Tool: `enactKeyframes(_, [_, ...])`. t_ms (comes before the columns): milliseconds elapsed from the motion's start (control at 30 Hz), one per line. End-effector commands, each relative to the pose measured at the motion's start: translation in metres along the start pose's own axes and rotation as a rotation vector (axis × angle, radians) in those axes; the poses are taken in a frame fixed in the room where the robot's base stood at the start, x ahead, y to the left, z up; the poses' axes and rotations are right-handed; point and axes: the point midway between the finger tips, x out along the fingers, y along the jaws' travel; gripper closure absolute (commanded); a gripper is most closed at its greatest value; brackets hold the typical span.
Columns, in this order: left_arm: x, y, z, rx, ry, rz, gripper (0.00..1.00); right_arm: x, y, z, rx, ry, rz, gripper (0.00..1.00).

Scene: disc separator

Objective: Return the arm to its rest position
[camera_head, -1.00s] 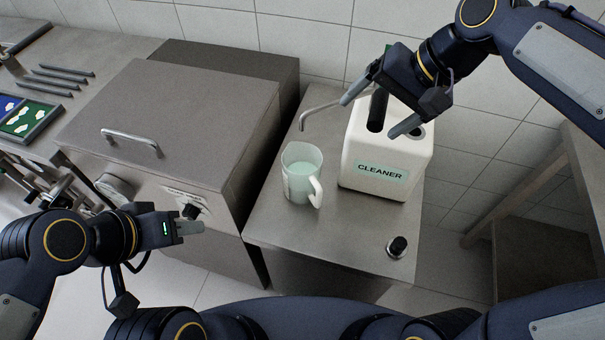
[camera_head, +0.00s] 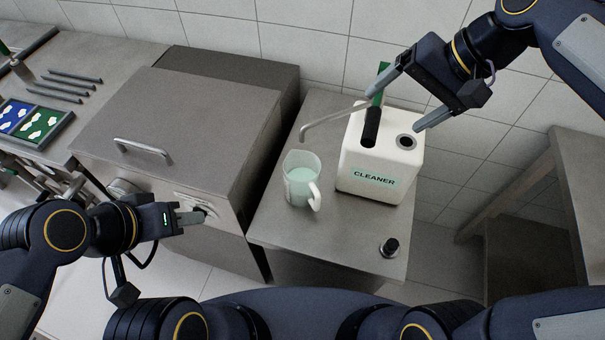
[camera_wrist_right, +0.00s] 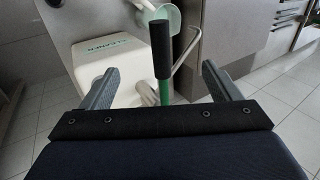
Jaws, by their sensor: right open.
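My right gripper (camera_head: 391,112) is open and empty, with its fingers apart above the white cleaner box (camera_head: 356,176). A black handle with a green part (camera_head: 371,127) rises at the top of the cleaner. In the right wrist view the handle (camera_wrist_right: 162,50) shows beyond the open fingers (camera_wrist_right: 160,67), clear of both. My left gripper (camera_head: 197,217) hangs in front of the steel box at the left. Its fingers are seen edge-on, so their gap cannot be told.
A mug with pale liquid (camera_head: 301,181) stands beside the cleaner, below a thin metal spout (camera_head: 330,119). A black knob (camera_head: 389,247) sits at the table's front. The large steel box (camera_head: 180,125) stands left. A tray with blue and green sections (camera_head: 38,124) lies far left.

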Motion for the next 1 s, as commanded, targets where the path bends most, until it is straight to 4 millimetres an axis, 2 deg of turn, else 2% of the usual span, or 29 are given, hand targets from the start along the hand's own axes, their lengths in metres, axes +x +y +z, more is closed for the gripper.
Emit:
enactKeyframes(433, [0.001, -0.001, 0.001, 0.000, -0.001, 0.000, 0.64, 0.001, 0.001, 0.000, 0.000, 0.000, 0.000, 0.16])
enactKeyframes(533, [0.001, -0.001, 0.001, 0.000, -0.001, 0.000, 0.64, 0.000, 0.007, 0.005, -0.005, 0.014, 0.001, 0.16])
enactKeyframes(667, [0.001, -0.001, 0.001, 0.000, -0.001, 0.000, 0.64, -0.001, 0.035, 0.027, -0.035, 0.077, 0.006, 0.16])
enactKeyframes(767, [0.001, -0.001, 0.001, 0.000, -0.001, 0.000, 0.64, 0.004, 0.065, 0.055, -0.076, 0.149, 0.019, 0.16])
enactKeyframes(900, [0.001, -0.001, 0.001, 0.000, 0.000, 0.000, 0.64, 0.022, 0.103, 0.092, -0.136, 0.245, 0.045, 0.16])
enactKeyframes(1000, [0.001, -0.001, 0.001, 0.000, -0.001, 0.000, 0.64, 0.037, 0.122, 0.113, -0.173, 0.296, 0.062, 0.16])
